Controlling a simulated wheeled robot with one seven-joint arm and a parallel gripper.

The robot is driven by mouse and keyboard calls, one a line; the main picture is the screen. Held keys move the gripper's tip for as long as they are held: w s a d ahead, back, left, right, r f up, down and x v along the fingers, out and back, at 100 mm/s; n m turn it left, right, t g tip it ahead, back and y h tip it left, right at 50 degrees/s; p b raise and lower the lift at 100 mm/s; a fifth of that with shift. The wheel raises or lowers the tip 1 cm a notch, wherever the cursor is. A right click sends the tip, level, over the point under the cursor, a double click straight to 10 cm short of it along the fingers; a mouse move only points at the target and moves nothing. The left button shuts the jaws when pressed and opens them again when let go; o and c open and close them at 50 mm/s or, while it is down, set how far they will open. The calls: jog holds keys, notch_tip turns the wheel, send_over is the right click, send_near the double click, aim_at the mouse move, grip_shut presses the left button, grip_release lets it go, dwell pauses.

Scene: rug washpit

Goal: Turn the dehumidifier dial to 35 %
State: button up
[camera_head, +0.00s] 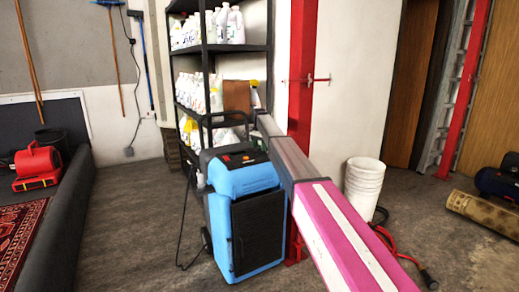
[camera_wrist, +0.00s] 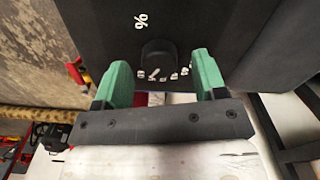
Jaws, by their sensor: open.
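The dehumidifier (camera_head: 243,178) is a blue and black upright unit with a black handle on top, standing on the floor in the head view. In the wrist view its dark panel (camera_wrist: 215,25) fills the top, with a white % sign. The dark round dial (camera_wrist: 156,52) sits below that sign, with small white marks along its lower edge, too small to read. My gripper (camera_wrist: 161,66) is open. Its two green fingers show on either side of the dial, with gaps between; I cannot tell how far they are from the panel. The fingers are not clear in the head view.
A black shelf (camera_head: 205,48) of white bottles stands behind the dehumidifier. A stack of white buckets (camera_head: 364,185) and red hoses are to its right. A red blower (camera_head: 38,165) and a patterned rug lie left. Bare floor (camera_head: 130,225) is open left of the unit.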

jog(key=shift+f, duration=0.6)
jog(key=c, duration=0.9)
